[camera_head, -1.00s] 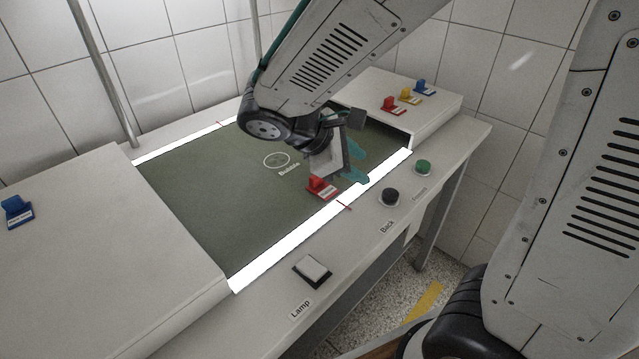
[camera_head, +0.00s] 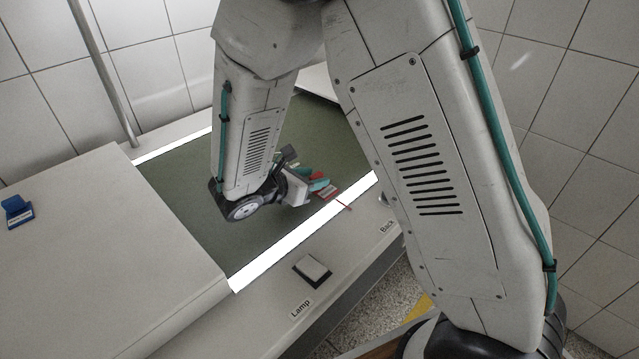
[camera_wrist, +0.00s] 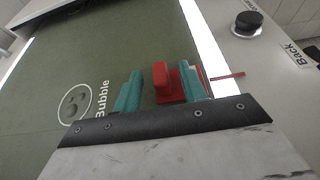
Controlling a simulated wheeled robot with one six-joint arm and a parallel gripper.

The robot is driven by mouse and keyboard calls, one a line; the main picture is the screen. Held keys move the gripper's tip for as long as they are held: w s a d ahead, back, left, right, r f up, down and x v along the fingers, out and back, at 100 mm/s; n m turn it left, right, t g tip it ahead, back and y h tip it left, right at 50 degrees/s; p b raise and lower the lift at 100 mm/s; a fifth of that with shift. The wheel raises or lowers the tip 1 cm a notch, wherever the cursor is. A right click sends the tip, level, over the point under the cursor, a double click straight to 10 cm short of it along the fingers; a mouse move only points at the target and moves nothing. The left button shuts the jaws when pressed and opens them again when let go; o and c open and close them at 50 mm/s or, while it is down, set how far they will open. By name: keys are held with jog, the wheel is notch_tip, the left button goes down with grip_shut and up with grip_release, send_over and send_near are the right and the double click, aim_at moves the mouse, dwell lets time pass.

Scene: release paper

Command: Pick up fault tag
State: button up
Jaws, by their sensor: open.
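A red tag with an upright grip (camera_wrist: 162,80) sits on the green inspection surface (camera_wrist: 60,60), beside the white lit strip. In the wrist view it lies between the two teal fingers of my gripper (camera_wrist: 160,92). The fingers are open, one on each side of the tag, and no firm contact shows. In the head view my gripper (camera_head: 318,184) is low over the surface near the strip, and the red tag (camera_head: 328,191) is partly hidden by the fingers. I cannot read its label. A blue tag (camera_head: 16,209) stands on the left white cover.
A white lamp switch (camera_head: 312,269) is on the front ledge. A black knob (camera_wrist: 246,23) stands by the Back label (camera_wrist: 300,52). A metal post (camera_head: 105,80) rises at the back left. My arm hides the right end of the bench.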

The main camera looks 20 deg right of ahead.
jog(key=shift+x, duration=1.15)
grip_shut()
